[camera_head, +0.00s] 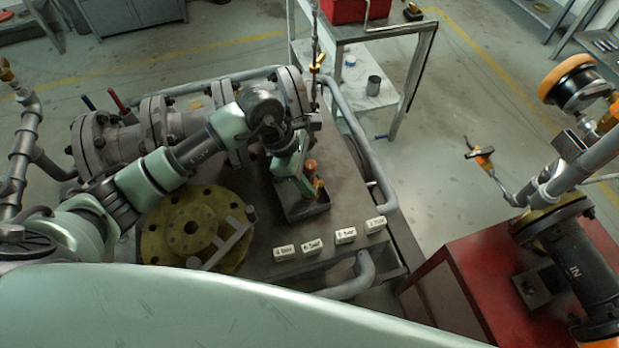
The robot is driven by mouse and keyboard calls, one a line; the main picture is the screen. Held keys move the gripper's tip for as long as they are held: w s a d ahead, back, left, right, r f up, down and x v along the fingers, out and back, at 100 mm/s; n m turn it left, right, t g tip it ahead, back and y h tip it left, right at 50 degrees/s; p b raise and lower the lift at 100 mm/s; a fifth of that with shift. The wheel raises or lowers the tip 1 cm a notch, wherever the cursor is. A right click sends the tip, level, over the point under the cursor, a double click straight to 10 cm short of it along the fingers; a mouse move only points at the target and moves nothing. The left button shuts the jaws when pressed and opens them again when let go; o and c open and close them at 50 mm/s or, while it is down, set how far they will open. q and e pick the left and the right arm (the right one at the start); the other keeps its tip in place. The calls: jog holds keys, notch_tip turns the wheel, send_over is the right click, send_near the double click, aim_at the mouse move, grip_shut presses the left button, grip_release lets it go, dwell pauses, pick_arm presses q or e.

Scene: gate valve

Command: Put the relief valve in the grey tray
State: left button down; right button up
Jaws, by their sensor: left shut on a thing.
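The relief valve (311,174) shows as a small orange-brown, brass-coloured piece. My left gripper (306,184) is shut on it, low over the dark grey tray (306,213). The gripper and wrist hide the back part of the tray and part of the valve. I cannot tell whether the valve touches the tray floor. My right gripper is not in view.
A yellowish round flange (193,227) lies on the bench left of the tray. Several small white labelled blocks (312,247) stand in front. Grey pipework (150,125) runs behind my arm. A red cabinet (455,285) with a pipe assembly stands right.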

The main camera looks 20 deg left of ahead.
pick_arm(q)
jog(key=shift+f, duration=0.3)
jog(key=c, duration=1.4)
grip_release()
jog(key=shift+f, duration=0.2)
jog(key=o, duration=0.4)
jog(key=shift+r, duration=0.1)
jog(key=shift+r, duration=0.1)
jog(key=b+v, duration=0.2)
jog(key=v, duration=1)
